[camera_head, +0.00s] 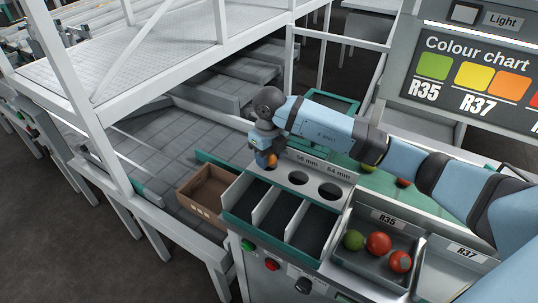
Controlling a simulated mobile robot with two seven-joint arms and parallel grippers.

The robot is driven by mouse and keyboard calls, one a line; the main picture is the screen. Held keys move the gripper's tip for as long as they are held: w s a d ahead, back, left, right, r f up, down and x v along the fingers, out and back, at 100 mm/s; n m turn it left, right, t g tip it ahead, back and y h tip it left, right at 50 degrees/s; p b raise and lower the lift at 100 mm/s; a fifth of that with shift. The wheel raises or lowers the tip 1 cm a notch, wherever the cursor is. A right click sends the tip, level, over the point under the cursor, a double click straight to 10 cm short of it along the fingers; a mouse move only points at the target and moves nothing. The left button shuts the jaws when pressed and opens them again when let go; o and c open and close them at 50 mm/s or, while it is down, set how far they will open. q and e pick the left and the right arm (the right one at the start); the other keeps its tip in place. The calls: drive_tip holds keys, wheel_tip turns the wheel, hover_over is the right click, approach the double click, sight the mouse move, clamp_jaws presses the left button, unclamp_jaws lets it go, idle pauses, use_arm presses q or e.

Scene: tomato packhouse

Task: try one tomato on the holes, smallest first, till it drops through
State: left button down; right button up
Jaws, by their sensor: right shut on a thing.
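My right gripper (264,157) points down at the left end of the sizing plate (314,184). It is shut on an orange tomato (262,161), mostly hidden by the fingers. The tomato is at or just above the plate's left end; I cannot tell if it touches. Two dark holes show to the right: the middle hole (298,178) under "56 mm" and the right hole (329,190) under "64 mm". The smallest hole and its label are hidden by the gripper. My left gripper is not in view.
Three dark-lined compartments (259,212) lie in front of the plate, empty. The R35 tray (353,264) holds a green and two red tomatoes. The R37 tray (432,275) is beside it. A brown crate (189,193) stands left. Further tomatoes lie behind my right arm.

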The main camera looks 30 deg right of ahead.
drive_tip(key=o, duration=0.8)
drive_tip(key=shift+c, duration=0.2)
drive_tip(key=shift+r, duration=0.1)
idle(0.9)
drive_tip(key=shift+r+p, duration=1.95)
drive_tip(key=shift+r, duration=1.45)
